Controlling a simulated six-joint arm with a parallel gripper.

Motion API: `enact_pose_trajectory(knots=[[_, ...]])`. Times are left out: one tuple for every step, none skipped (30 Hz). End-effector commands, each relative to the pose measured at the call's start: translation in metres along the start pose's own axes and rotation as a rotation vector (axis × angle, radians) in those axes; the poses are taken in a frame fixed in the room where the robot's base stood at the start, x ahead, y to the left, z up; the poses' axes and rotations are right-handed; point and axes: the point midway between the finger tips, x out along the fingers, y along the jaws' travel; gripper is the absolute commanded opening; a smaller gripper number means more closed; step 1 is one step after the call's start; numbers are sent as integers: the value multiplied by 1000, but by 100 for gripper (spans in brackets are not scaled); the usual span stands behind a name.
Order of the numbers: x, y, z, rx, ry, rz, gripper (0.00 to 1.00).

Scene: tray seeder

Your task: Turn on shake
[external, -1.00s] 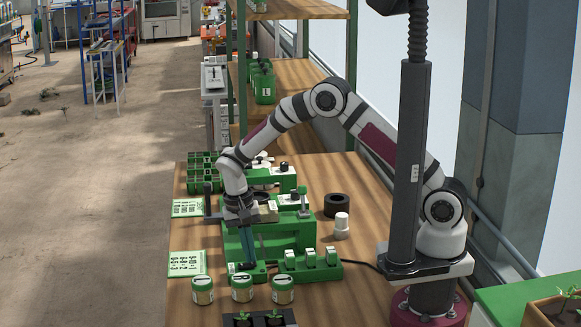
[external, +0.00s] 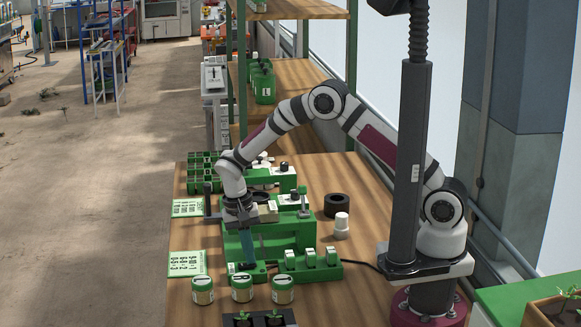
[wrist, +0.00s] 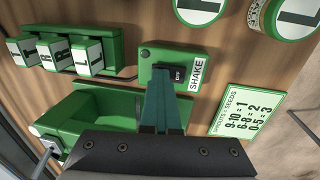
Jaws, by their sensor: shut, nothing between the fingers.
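A small green switch box with a SHAKE label (wrist: 198,72) stands on the wooden table in the wrist view. It has a black switch (wrist: 178,75) on top. The box also shows in the external view (external: 258,274), low in front of the green seeder machine (external: 283,240). My gripper (wrist: 168,78) has its teal fingers shut and empty. In the wrist view the fingertips are right at the switch and overlap its near side. I cannot tell whether they touch it. In the external view my gripper (external: 246,264) points down at the box.
A green rack with three white lettered blocks (wrist: 52,52) is beside the switch box; it also shows in the external view (external: 312,268). Three jars (external: 242,290) stand close in front. A sprouts-and-seeds card (wrist: 243,110) lies on the table. Bare table is to the right (external: 350,175).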

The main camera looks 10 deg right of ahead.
Motion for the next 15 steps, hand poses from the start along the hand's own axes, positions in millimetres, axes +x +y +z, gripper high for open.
enact_pose_trajectory(knots=[[4,-7,1,-10,4,-10,0],[3,-9,1,-10,4,-11,0],[3,-11,1,-10,3,-12,0],[2,-12,1,-11,4,-13,0],[2,-12,1,-11,4,-12,0],[2,-12,1,-10,3,-11,0],[2,-12,2,-10,3,-11,0],[2,-12,2,-10,2,-10,0],[2,-11,2,-10,2,-10,0],[2,-11,2,-10,2,-9,0],[2,-11,2,-10,1,-9,0],[2,-11,2,-9,1,-8,0],[1,-11,2,-9,1,-8,0],[-1,-11,2,-9,1,-8,0],[-6,-11,2,-9,2,-10,0]])
